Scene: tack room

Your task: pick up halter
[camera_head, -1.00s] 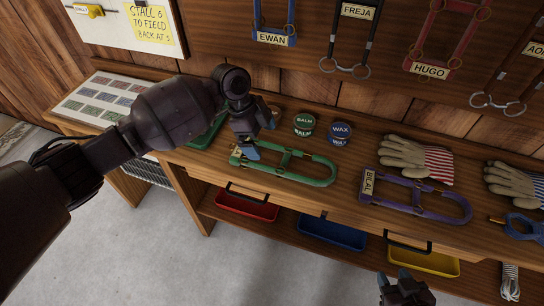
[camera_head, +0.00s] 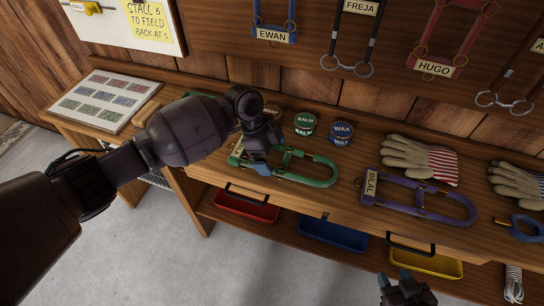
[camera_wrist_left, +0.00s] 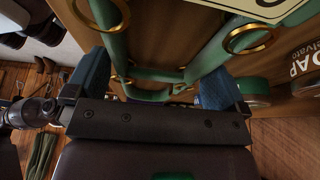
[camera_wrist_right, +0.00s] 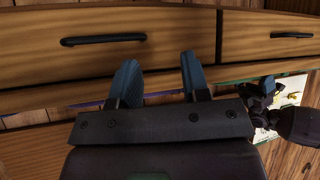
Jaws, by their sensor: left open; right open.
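A green halter (camera_head: 308,168) with brass rings lies flat on the wooden bench, its left end partly hidden by my left gripper. My left gripper (camera_head: 258,160) is open and low over that left end. In the left wrist view, green straps of the halter (camera_wrist_left: 205,45) pass between and beyond the open blue fingers; whether the fingers touch them I cannot tell. A purple halter (camera_head: 425,202) tagged BILAL lies further right on the bench. My right gripper (camera_head: 403,290) is open and empty in front of the bench, facing drawer fronts in its wrist view.
Balm (camera_head: 304,124) and wax (camera_head: 341,133) tins stand behind the green halter. Gloves (camera_head: 420,160) lie behind the purple one. More halters, including blue EWAN (camera_head: 273,25) and red HUGO (camera_head: 448,50), hang on the wall. Red (camera_head: 246,208), blue (camera_head: 332,235) and yellow (camera_head: 426,264) trays sit below.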

